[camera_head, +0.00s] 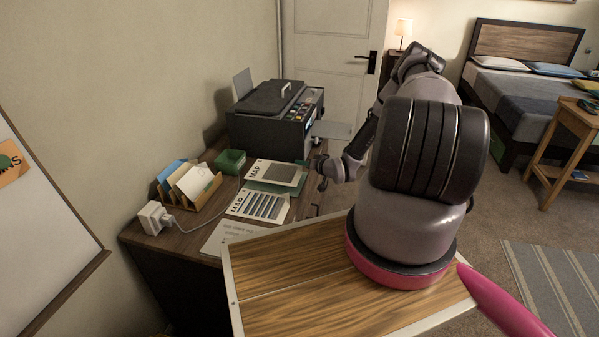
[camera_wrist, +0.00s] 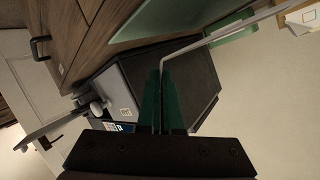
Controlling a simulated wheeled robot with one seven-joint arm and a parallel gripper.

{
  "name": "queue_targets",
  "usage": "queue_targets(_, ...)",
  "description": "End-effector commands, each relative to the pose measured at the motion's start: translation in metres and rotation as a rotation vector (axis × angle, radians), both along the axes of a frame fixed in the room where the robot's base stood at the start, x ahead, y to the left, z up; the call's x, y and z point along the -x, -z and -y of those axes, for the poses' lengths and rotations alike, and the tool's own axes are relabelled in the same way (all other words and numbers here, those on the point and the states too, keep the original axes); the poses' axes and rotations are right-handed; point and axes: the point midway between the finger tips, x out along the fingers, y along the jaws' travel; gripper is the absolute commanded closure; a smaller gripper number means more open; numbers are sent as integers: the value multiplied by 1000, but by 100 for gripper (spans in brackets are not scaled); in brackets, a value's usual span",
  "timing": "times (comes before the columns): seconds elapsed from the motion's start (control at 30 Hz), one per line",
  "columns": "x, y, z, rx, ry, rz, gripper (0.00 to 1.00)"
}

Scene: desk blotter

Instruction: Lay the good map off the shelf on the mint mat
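A white map sheet with a dark grey panel (camera_head: 273,171) is over the mint mat (camera_head: 270,187), whose green shows along its near and right edges. My gripper (camera_head: 313,166) is at the map's right edge. In the wrist view its dark green fingers (camera_wrist: 161,105) are closed on the thin sheet (camera_wrist: 215,38), seen nearly edge-on. The mint mat (camera_wrist: 155,18) lies apart from the sheet there. Whether the map's far part touches the mat, I cannot tell. A second map with dark stripes (camera_head: 260,205) lies on the desk in front of the mat.
A black printer (camera_head: 272,112) stands behind the mat. A green box (camera_head: 230,161), a wooden letter holder (camera_head: 188,190) and a white charger with a cable (camera_head: 155,217) stand to the left. A printed sheet (camera_head: 230,236) lies at the near side of the desk.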

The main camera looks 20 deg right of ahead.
Motion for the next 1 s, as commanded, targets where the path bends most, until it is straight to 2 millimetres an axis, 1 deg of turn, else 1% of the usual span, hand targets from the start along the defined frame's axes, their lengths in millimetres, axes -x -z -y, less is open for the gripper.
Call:
queue_targets(0.2,0,29,0,-1,0,-1,100)
queue_targets(0.3,0,36,0,1,0,0,100)
queue_targets(0.6,0,38,0,-1,0,0,100)
queue_targets(0.63,0,38,0,-1,0,0,94)
queue_targets(0.67,0,38,0,0,0,0,85)
queue_targets(1.0,0,35,0,0,0,1,85)
